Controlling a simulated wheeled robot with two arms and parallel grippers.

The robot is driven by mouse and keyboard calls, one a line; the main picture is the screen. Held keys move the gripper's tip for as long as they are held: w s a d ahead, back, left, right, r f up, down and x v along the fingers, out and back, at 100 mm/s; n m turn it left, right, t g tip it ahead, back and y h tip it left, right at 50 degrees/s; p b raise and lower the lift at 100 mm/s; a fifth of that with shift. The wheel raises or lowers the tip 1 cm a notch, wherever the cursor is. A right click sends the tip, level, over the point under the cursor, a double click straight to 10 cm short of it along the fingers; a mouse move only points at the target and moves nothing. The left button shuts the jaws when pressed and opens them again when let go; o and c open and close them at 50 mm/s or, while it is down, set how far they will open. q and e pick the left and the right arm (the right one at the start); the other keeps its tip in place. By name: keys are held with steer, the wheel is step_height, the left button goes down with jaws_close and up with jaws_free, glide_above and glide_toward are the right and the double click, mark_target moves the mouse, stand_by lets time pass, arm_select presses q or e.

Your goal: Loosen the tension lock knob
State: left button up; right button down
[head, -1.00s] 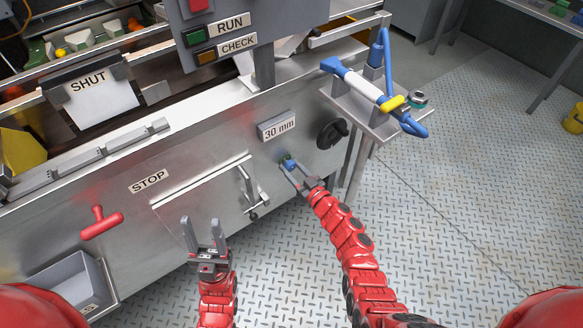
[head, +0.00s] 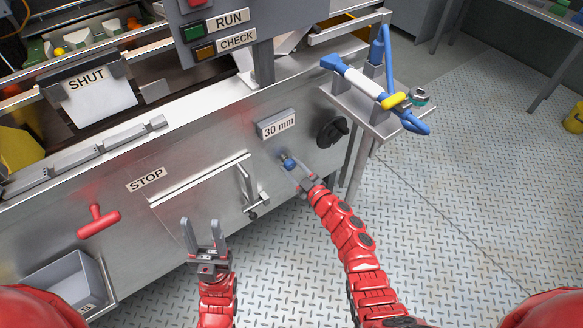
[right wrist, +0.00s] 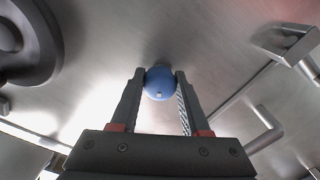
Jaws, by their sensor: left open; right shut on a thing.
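The tension lock knob is most likely the small blue knob (head: 288,162) on the steel front panel, below the "30 mm" plate. In the right wrist view the blue knob (right wrist: 160,83) is round and sits between the two fingertips. My right gripper (head: 295,170) is shut on it, and the right wrist view shows a finger (right wrist: 130,98) against each side. My left gripper (head: 204,232) is open and empty, with its fingers pointing up in front of the panel, left of the knob.
A black knob (head: 332,132) is right of the blue one. A bracket-like handle (head: 247,187) lies between my grippers. A red T-handle (head: 98,220) and a grey bin (head: 67,280) are at left. A side shelf (head: 362,115) with a blue-and-white tool (head: 362,84) juts out at right.

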steer(key=n+b, duration=0.1)
steer(key=n, duration=0.1)
steer(key=shift+n, duration=0.4)
steer(key=n+b, duration=0.2)
steer(key=n, duration=0.2)
steer(key=shift+f+n+b, duration=0.15)
steer(key=shift+n+b, duration=0.15)
steer(key=shift+b, duration=0.05)
steer(key=n+b, duration=0.1)
steer(key=n, duration=0.1)
steer(key=n+b, duration=0.2)
steer(key=shift+r+n, duration=0.2)
steer(key=shift+n, duration=0.2)
steer(key=shift+r+n, duration=0.1)
steer(key=shift+n, duration=0.2)
steer(key=shift+b, duration=0.3)
steer(key=shift+c, duration=1.9)
jaws_free()
steer(key=shift+w, duration=0.1)
steer(key=shift+d, duration=0.1)
